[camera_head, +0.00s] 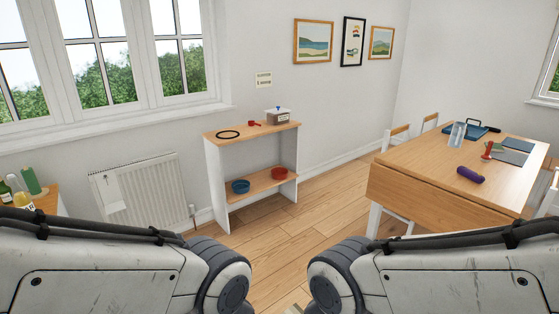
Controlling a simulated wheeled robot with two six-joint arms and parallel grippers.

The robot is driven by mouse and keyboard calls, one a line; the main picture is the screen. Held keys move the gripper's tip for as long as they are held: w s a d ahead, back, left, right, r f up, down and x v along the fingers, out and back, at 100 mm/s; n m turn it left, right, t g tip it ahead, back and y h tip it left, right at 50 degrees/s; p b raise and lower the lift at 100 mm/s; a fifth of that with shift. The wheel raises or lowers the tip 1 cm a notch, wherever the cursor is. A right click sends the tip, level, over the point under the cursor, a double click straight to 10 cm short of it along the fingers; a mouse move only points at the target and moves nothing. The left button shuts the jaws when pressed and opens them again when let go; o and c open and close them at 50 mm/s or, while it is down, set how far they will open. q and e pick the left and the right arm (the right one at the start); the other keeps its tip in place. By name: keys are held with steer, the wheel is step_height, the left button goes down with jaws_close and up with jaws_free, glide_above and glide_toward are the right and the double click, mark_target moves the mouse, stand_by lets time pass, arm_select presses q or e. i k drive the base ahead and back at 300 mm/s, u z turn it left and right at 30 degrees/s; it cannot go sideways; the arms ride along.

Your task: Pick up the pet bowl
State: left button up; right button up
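Two small bowls stand on the lower shelf of a white rack with wooden shelves against the far wall. One bowl is blue (240,186), at the shelf's left. The other is red (279,173), at its right. I cannot tell which one is the pet bowl. Both are well beyond my arms, and nothing touches them. My two arms come in from the lower left and lower right, but both grippers are out of view.
The rack's top shelf (262,131) holds a black ring (228,134), a small red item (254,123) and a lidded container (278,115). A wooden table (415,168) with chairs stands right. A radiator (142,191) and bottles are left. Wooden floor (275,229) lies clear before the rack.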

mark_target(279, 174)
steer(key=z, duration=0.05)
steer(key=i, duration=5.25)
steer(key=u, duration=0.15)
